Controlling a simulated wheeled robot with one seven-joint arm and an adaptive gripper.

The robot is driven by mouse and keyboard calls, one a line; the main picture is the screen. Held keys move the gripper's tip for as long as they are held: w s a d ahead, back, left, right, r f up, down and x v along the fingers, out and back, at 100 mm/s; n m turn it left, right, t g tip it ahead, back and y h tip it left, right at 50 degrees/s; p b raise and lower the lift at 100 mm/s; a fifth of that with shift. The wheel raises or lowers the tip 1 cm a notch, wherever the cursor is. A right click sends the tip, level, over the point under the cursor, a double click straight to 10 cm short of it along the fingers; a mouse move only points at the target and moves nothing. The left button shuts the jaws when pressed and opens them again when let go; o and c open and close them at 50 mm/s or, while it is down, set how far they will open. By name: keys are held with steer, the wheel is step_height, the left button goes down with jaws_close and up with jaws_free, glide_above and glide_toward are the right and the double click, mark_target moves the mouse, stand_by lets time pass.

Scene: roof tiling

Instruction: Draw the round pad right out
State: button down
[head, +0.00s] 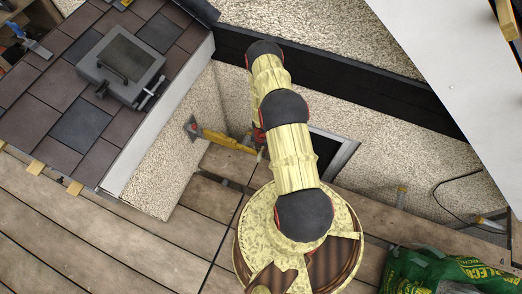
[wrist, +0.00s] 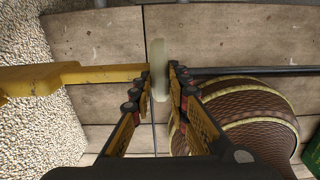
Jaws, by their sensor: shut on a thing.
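My gripper (wrist: 161,80) is shut on a pale, rounded thing, which looks like the round pad (wrist: 157,52) seen nearly edge-on. The pad stands upright between the fingertips and sticks out beyond them, over the wooden boards. In the head view my gripper (head: 259,137) is low beyond my arm, near the rendered wall, and my arm hides most of it. What the pad's far end touches cannot be told.
A yellow-handled tool (head: 227,141) lies left of my gripper and shows in the wrist view (wrist: 60,79). A dark bar (wrist: 240,70) runs to the right. A roof hatch (head: 120,65) sits on tiles at upper left. A green bag (head: 430,270) lies at lower right. Boards at lower left are clear.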

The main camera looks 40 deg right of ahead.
steer(key=shift+s+d, duration=0.1)
steer(key=shift+s, duration=0.35)
steer(key=c, duration=1.8)
jaws_free()
steer(key=shift+s, duration=0.1)
steer(key=shift+o, duration=0.6)
steer(key=shift+d+r, duration=0.1)
steer(key=shift+r, duration=3.65)
